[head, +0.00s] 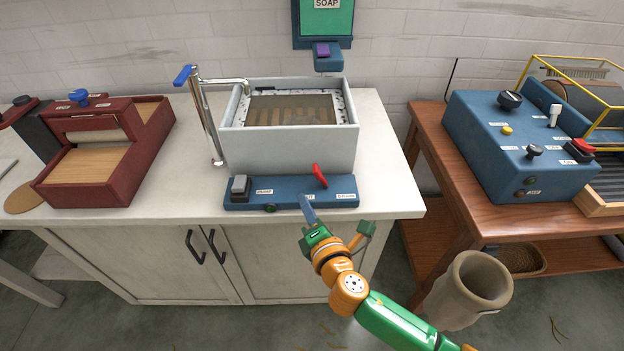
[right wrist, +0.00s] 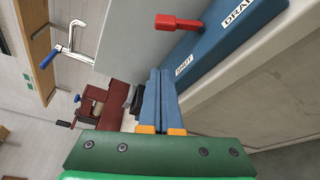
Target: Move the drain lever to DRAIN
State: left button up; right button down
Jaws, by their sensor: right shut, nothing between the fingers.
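The red drain lever (head: 320,176) stands up from the blue panel (head: 290,204) in front of the grey sink, tilted with its top toward the left in the head view. It also shows in the right wrist view (right wrist: 178,22), between the SHUT label (right wrist: 184,65) and the DRAIN label (right wrist: 240,12). I cannot tell which exact stop it sits at. My right gripper (head: 305,198) is shut and empty, its blue fingers at the panel's front edge, just left of and nearer than the lever. The fingers (right wrist: 160,73) are apart from the lever. My left gripper is out of view.
A grey switch (head: 240,185) sits at the panel's left end. The sink (head: 290,150) rises behind the panel, with a blue-handled tap (head: 204,115) at its left. A red press (head: 105,150) stands further left. The worktop right of the sink is clear.

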aim_at(312, 194)
jog(key=b+x, duration=0.1)
jog(key=x, duration=0.6)
jog(key=shift+w+r, duration=0.1)
jog(key=shift+r, duration=0.05)
jog(key=shift+d+r+p, duration=0.35)
jog(key=shift+d+p, duration=0.15)
jog(key=shift+d, duration=0.1)
jog(key=shift+d+r+p, duration=0.3)
jog(key=shift+d+p, duration=0.15)
jog(key=shift+d, duration=0.15)
jog(key=shift+d+r, duration=0.15)
jog(key=shift+d, duration=0.45)
jog(key=shift+a, duration=0.1)
